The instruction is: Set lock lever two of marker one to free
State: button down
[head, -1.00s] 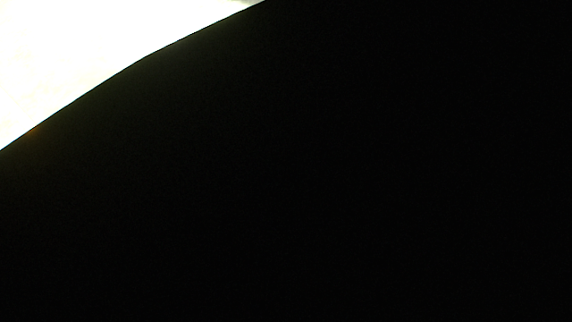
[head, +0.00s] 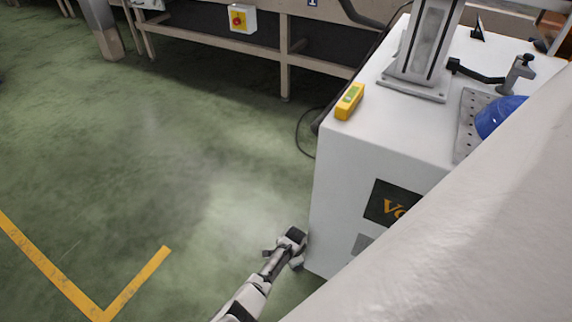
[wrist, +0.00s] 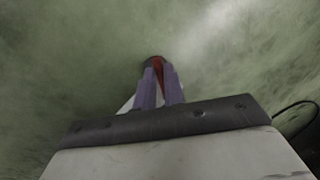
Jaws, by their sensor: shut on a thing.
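In the wrist view my gripper (wrist: 160,72) has its two fingers close together, shut on a small red thing (wrist: 157,63) that I cannot identify; green floor lies beyond it. In the head view a slim part of my arm reaches up beside a white cabinet at bottom centre. The cabinet (head: 345,185) bears a grey metal column (head: 430,45) and a dark label with orange letters; I cannot tell whether it is marker one. A black arm with a grey clamp (head: 518,72) stands on its top. I cannot make out lock lever two.
A yellow device (head: 349,101) and a perforated plate (head: 467,125) with a blue object (head: 498,117) lie on the cabinet top. A beige frame (head: 215,40) with a red-and-yellow switch (head: 238,18) stands behind. Open green floor lies left. A large pale surface hides the lower right.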

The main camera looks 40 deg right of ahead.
jog(key=shift+s, duration=0.15)
dwell(0.4)
jog(key=c, duration=1.5)
grip_release()
jog(key=shift+r, duration=0.1)
notch_tip(320, 180, up, 20)
jog(key=p, duration=1.9)
